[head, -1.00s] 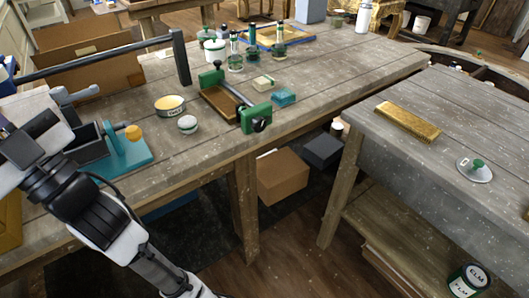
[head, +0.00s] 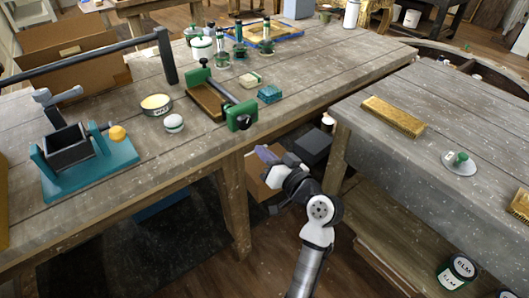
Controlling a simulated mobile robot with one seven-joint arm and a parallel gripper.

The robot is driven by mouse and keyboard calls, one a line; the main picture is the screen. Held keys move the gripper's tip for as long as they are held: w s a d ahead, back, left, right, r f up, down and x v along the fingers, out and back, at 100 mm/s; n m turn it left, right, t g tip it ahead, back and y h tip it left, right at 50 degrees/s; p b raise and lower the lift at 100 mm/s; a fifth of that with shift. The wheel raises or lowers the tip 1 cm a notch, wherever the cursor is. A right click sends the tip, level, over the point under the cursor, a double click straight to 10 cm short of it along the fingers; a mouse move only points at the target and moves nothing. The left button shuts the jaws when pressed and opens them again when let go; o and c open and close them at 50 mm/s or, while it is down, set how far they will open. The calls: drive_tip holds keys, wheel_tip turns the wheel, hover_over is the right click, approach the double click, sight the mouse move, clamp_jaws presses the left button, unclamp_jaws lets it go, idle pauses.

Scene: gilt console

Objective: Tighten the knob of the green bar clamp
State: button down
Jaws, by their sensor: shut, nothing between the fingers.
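The green bar clamp (head: 240,112) lies on the near workbench, close to its front edge, alongside a brown wooden piece (head: 207,102). Its dark bar runs back to a second green end with a small black knob. A dark round knob (head: 243,122) sits on the near green end, facing the bench's front edge. My gripper (head: 266,154) is small in the picture, in front of the bench edge, below and right of the clamp and apart from it. It appears shut and empty; its fingers are hard to make out.
A teal vise-like fixture (head: 88,170) stands at the left. A second bench (head: 450,125) stands at the right, with a gap between the benches.

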drive_tip(key=shift+p+x, duration=0.6)
drive_tip(key=shift+x, duration=2.8)
drive_tip(key=shift+d+r, duration=0.1)
drive_tip(key=shift+r, duration=0.45)
drive_tip(key=shift+a+r, duration=0.15)
drive_tip(key=shift+a, duration=0.05)
drive_tip(key=shift+s+a+r+b, duration=0.25)
drive_tip(key=shift+b, duration=0.15)
drive_tip(key=shift+f, duration=0.1)
drive_tip(key=f+b+v, duration=0.1)
drive_tip(key=b+v, duration=0.1)
drive_tip(key=v, duration=0.4)
drive_tip(key=shift+s+a, duration=0.15)
